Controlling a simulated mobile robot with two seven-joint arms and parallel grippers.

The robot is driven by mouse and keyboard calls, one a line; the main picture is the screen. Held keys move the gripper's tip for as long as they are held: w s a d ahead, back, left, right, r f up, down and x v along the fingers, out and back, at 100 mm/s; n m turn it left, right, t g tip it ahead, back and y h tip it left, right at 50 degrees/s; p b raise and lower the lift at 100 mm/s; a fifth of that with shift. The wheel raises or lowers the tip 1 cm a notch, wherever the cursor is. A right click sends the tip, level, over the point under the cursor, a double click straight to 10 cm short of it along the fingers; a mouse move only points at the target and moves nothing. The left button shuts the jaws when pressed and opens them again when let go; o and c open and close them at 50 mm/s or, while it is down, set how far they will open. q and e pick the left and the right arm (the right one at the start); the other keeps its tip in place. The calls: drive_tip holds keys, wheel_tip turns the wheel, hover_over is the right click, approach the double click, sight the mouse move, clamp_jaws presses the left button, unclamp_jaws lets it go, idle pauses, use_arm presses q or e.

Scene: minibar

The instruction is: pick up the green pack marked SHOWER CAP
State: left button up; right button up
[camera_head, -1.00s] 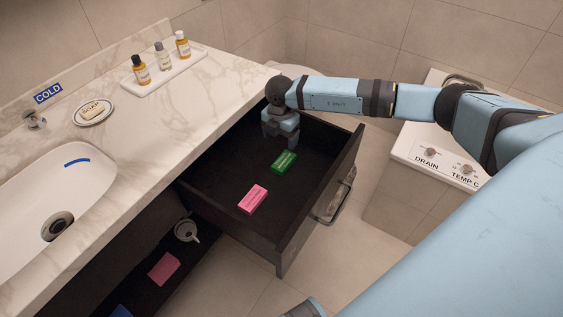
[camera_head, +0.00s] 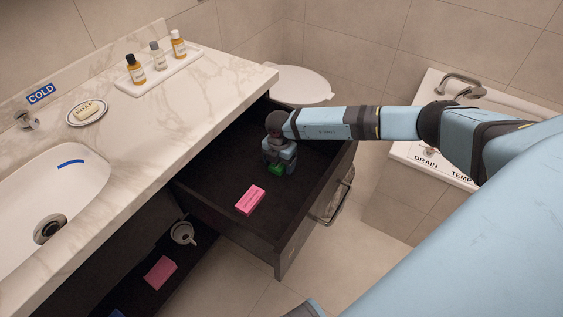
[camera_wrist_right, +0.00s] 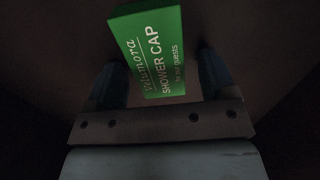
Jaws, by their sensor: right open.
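The green SHOWER CAP pack (camera_head: 275,169) lies in the open dark drawer (camera_head: 215,172), mostly covered by my right gripper in the head view. In the right wrist view the green pack (camera_wrist_right: 150,52) lies ahead, its white lettering readable, with its near end between the fingers. My right gripper (camera_head: 279,165) points down into the drawer, over the pack. Its fingers (camera_wrist_right: 164,75) are open, one on each side of the pack. I cannot tell whether they touch it. My left gripper is not in view.
A pink pack (camera_head: 250,199) lies in the drawer, in front of the green one. The drawer's front wall (camera_head: 318,205) and the marble counter (camera_head: 190,115) bound the space. A lower shelf holds another pink pack (camera_head: 160,272) and a white round item (camera_head: 183,233).

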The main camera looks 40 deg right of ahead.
drive_tip(key=shift+r, duration=0.1)
drive_tip(key=c, duration=1)
drive_tip(key=shift+r, duration=0.1)
